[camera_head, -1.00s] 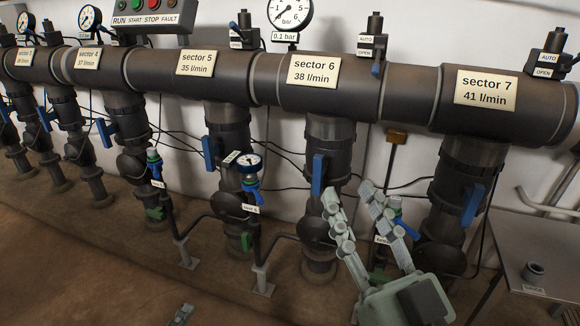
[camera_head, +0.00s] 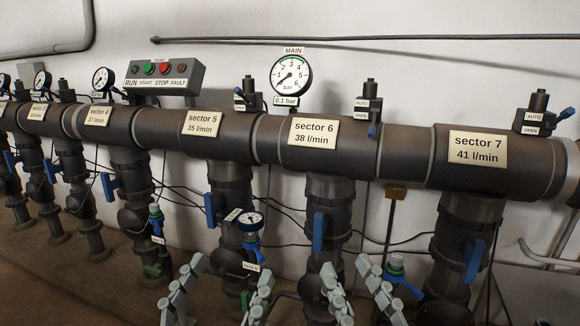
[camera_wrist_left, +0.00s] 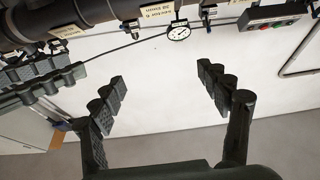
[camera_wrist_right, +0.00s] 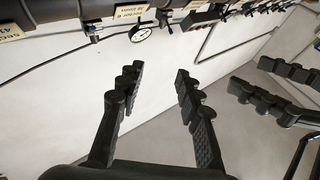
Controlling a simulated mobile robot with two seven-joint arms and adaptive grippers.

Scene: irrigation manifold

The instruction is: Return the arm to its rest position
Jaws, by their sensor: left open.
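My left gripper (camera_head: 231,271) shows at the bottom of the head view, in front of the lower pipes. Its fingers stand apart and hold nothing. The left wrist view shows the same open fingers (camera_wrist_left: 162,80) against the white wall. My right gripper (camera_head: 345,266) is to its right, fingers pointing up and spread, with nothing between them. The right wrist view also shows the right fingers (camera_wrist_right: 158,72) apart and empty. Both palms are below the head view's edge, so most of each arm is hidden.
A dark manifold pipe (camera_head: 400,155) with sector labels runs across the wall. A pressure gauge (camera_head: 290,75) and a button box (camera_head: 165,77) stand above it. Vertical pipes with blue valve handles (camera_head: 318,232) hang below. In the wrist views, the grippers appear close side by side.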

